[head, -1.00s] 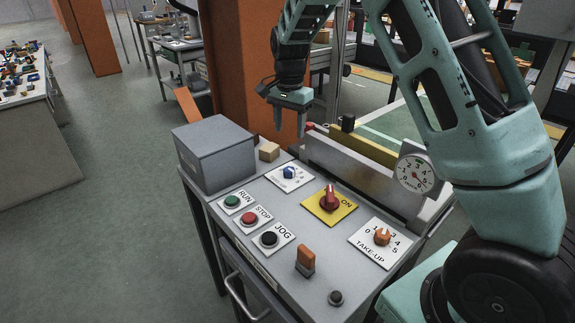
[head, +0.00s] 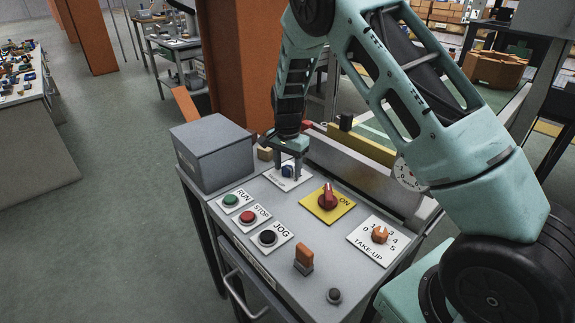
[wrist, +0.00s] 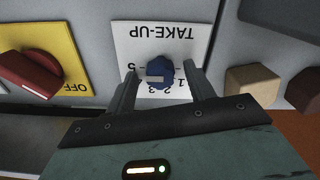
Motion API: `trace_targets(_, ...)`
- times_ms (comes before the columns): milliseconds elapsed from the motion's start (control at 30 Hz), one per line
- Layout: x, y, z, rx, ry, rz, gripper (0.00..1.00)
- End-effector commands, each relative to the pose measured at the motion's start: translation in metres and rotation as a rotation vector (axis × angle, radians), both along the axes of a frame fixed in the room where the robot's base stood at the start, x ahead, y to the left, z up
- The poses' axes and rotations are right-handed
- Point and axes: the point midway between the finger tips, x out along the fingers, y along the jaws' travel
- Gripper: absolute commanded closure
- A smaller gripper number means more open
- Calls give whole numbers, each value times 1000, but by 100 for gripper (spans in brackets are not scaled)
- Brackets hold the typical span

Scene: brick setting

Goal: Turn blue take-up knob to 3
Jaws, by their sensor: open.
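The blue take-up knob (head: 287,171) sits on a white plate (wrist: 128,40) at the back of the console, near the grey box. In the wrist view the knob (wrist: 161,70) shows upside down, with TAKE-UP above it and digits around it. A pale mark shows on the knob, but its exact setting is hard to tell. My gripper (head: 290,163) is down over the knob. In the wrist view its open fingers (wrist: 161,82) stand on either side of the knob, with visible gaps and nothing held.
A red knob on a yellow plate (head: 342,209) is beside it. An orange knob (head: 379,235) has its own TAKE-UP plate in front. A wooden block (wrist: 252,80) lies near the right finger. The grey box (head: 212,155) and a raised rail (head: 365,174) flank the area.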

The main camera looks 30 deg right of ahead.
Motion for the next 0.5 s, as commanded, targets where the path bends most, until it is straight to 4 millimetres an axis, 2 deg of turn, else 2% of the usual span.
trace_targets(100, 0, 0, 0, 0, 0, 0, 47)
trace_targets(267, 0, 0, 0, 0, 0, 0, 91)
trace_targets(500, 0, 0, 0, 0, 1, 8, 91)
